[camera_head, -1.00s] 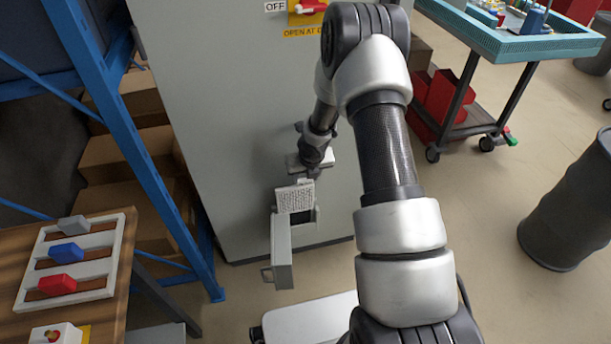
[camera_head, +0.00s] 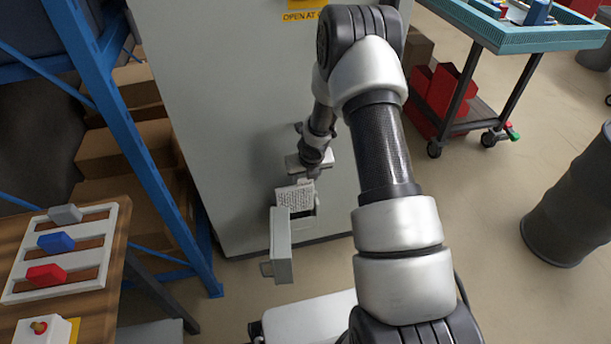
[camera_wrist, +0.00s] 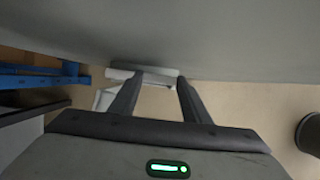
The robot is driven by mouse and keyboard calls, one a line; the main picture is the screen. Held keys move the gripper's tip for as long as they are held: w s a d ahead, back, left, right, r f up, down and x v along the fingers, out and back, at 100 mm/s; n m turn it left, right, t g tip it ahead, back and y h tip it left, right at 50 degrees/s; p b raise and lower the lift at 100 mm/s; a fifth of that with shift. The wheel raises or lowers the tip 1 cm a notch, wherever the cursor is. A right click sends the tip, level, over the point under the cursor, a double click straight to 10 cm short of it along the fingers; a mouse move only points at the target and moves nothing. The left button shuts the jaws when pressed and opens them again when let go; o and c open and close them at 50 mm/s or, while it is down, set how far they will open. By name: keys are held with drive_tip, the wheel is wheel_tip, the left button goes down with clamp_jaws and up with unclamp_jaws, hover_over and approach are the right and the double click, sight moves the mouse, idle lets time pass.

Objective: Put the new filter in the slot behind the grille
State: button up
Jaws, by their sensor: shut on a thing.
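The new filter (camera_head: 295,196) is a pale, thin panel with a mesh face. My gripper (camera_head: 308,177) is shut on its upper edge. In the wrist view my fingers (camera_wrist: 160,82) reach down to a pale bar (camera_wrist: 145,72) that looks like the filter's or slot's edge. The grille (camera_head: 281,245) is a grey flap standing swung open below and left of the filter. The slot (camera_head: 304,213) sits low on the grey cabinet. The filter's lower edge is at the slot's mouth; how far inside it is, I cannot tell.
The grey cabinet (camera_head: 225,120) rises close behind my gripper. A blue rack (camera_head: 150,190) and a wooden table (camera_head: 110,270) with a white slotted tray (camera_head: 65,250) stand left. A teal-topped cart (camera_head: 530,40) and dark barrel (camera_head: 572,200) stand right, with clear floor between.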

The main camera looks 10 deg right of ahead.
sight(305, 194)
drive_tip(key=shift+f+b, duration=0.6)
drive_tip(key=shift+f, duration=1.5)
drive_tip(key=shift+f, duration=2.45)
drive_tip(key=o, duration=1.1)
drive_tip(key=p+v, duration=0.4)
drive_tip(key=v, duration=1.3)
drive_tip(key=shift+s+r, duration=0.1)
drive_tip(key=shift+r, duration=0.05)
